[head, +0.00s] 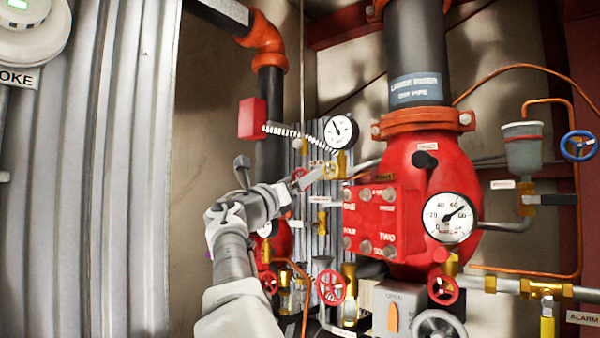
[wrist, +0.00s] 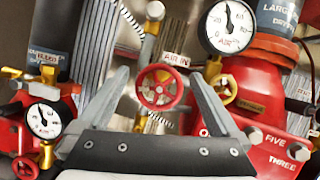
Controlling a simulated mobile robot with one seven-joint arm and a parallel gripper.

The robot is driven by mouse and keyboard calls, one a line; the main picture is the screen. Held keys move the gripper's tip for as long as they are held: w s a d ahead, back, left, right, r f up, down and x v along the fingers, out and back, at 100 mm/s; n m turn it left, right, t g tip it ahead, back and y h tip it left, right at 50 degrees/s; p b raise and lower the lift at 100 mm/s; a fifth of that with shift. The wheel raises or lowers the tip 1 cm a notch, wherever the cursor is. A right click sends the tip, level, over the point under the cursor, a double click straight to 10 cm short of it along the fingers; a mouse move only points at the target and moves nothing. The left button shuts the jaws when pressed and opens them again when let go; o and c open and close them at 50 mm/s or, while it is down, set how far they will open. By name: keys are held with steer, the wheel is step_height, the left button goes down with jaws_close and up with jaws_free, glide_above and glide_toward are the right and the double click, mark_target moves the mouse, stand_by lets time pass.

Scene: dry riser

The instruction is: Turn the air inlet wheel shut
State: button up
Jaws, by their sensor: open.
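The air inlet wheel (wrist: 162,87) is a small red spoked handwheel under an "AIR IN" label (wrist: 176,59) in the wrist view. My gripper (wrist: 160,74) is open, with one grey finger to the left of the wheel and one to the right. Gaps show between the wheel's rim and both fingers, and nothing is held. In the head view my gripper (head: 306,180) points right toward the brass fittings left of the red valve body. There the wheel is mostly hidden by my gripper, and I cannot tell the distance between them.
The red valve body (head: 408,200) stands close on the right, with a pressure gauge (head: 341,132) above. Other red wheels (head: 331,287) are lower down. The corrugated wall (head: 115,170) lies left.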

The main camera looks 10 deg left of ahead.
steer(key=c, duration=1.4)
steer(key=shift+w+r+m+h+p, duration=0.15)
steer(key=shift+m+h+p, duration=0.3)
steer(key=shift+m, duration=0.25)
steer(key=shift+m+g+h, duration=0.4)
steer(key=shift+m+h, duration=0.2)
steer(key=shift+m, duration=0.6)
steer(key=shift+m+g+h, duration=0.4)
steer(key=shift+m+h, duration=0.15)
steer(key=shift+m, duration=0.65)
steer(key=shift+s+m, duration=0.2)
steer(key=shift+m, duration=0.2)
steer(key=o, duration=1.4)
steer(key=shift+f, duration=0.2)
